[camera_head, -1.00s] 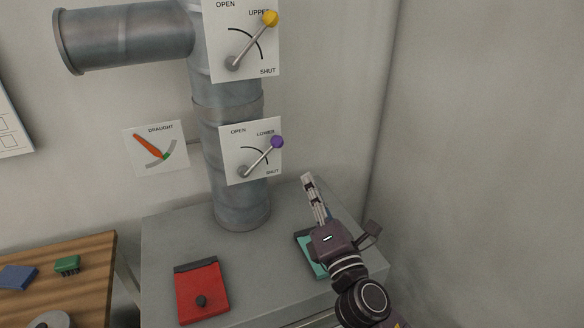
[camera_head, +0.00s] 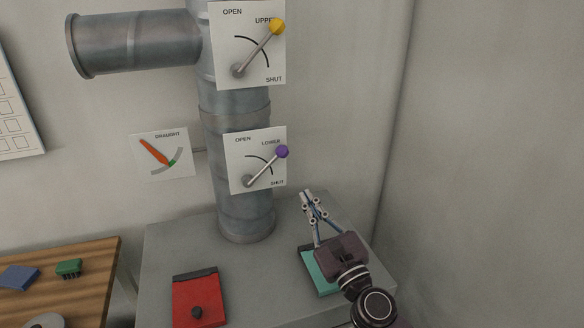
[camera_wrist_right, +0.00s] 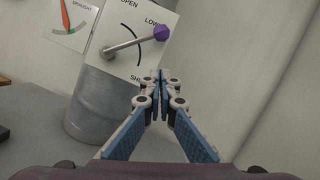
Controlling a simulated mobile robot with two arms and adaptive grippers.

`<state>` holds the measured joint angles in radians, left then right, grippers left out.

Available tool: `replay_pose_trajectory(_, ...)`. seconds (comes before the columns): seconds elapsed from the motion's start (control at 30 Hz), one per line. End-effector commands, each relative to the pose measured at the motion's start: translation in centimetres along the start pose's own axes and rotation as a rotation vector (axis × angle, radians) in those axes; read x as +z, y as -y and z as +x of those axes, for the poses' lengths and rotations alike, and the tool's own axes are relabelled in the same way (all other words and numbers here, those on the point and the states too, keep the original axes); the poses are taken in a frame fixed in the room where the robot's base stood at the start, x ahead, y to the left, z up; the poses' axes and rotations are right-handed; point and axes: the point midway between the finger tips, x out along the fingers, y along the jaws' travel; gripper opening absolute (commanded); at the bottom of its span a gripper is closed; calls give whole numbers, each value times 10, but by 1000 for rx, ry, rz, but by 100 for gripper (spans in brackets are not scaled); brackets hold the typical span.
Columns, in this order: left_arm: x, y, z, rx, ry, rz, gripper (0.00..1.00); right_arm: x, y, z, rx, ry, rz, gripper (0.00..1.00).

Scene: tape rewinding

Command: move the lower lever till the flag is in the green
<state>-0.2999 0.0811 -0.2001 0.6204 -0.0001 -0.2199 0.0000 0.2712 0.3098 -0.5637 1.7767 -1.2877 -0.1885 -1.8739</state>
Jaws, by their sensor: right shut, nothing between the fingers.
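The lower lever (camera_head: 268,165) has a purple knob and a silver arm on a white plate marked OPEN, LOWER and SHUT. Its arm points up and to the right, between the two marks. It also shows in the right wrist view (camera_wrist_right: 135,43). The draught gauge (camera_head: 162,153) is left of the pipe; its orange flag points up-left, and a small green patch sits at its lower right, by the pivot end. My right gripper (camera_head: 306,194) is shut and empty, below and right of the purple knob, apart from it. In the right wrist view its fingertips (camera_wrist_right: 154,77) are below the knob. My left gripper is out of view.
The upper lever (camera_head: 259,48) with a yellow knob is above on the same pipe (camera_head: 236,109). A red item (camera_head: 196,297) and a teal item (camera_head: 316,279) lie on the grey top (camera_head: 255,275). A wooden table (camera_head: 75,290) is at left. A wall is at right.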

Motion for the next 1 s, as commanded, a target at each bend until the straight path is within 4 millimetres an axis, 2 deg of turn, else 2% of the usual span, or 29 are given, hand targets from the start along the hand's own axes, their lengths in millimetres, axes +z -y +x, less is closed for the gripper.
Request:
replay_pose_trajectory(0.03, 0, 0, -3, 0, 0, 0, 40, 3, 1, 13, -1, 3, 2, 0)
replay_pose_trajectory(0.27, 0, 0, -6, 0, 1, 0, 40, 2, 0, 57, 0, 2, 4, 0)
replay_pose_trajectory(0.3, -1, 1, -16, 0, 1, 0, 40, 11, 2, 61, 0, 2, 3, 0)
replay_pose_trajectory(0.4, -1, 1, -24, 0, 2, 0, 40, 20, 1, 70, 1, 1, 2, 0)
replay_pose_trajectory(0.63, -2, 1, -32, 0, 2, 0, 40, 28, 0, 80, 1, 0, 2, 0)
replay_pose_trajectory(1.0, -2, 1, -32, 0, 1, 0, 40, 29, 0, 81, 1, 0, 2, 0)
